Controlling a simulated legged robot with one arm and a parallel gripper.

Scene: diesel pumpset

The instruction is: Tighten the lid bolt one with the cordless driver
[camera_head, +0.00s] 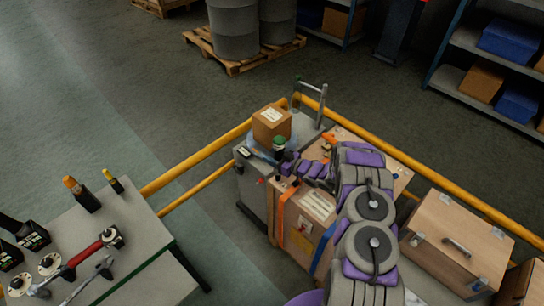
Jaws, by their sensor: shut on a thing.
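My purple and grey arm reaches from the bottom right to the group of boxes in the middle. My gripper (286,166) is small and dark at the arm's end, partly hidden by the wrist. It is shut on a dark item with a green top (279,142) and a pale band. This may be the cordless driver, but it is too small to tell. It is in front of a small cardboard box (271,123). I cannot make out lid bolt one or its lid.
A workbench (152,236) at lower left holds a red-handled tool (83,252), a wrench and other tools. Yellow rails (211,143) run beside the boxes. A wooden case (455,240) stands at right. Drums (234,28) on a pallet and shelves are behind. Left floor is clear.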

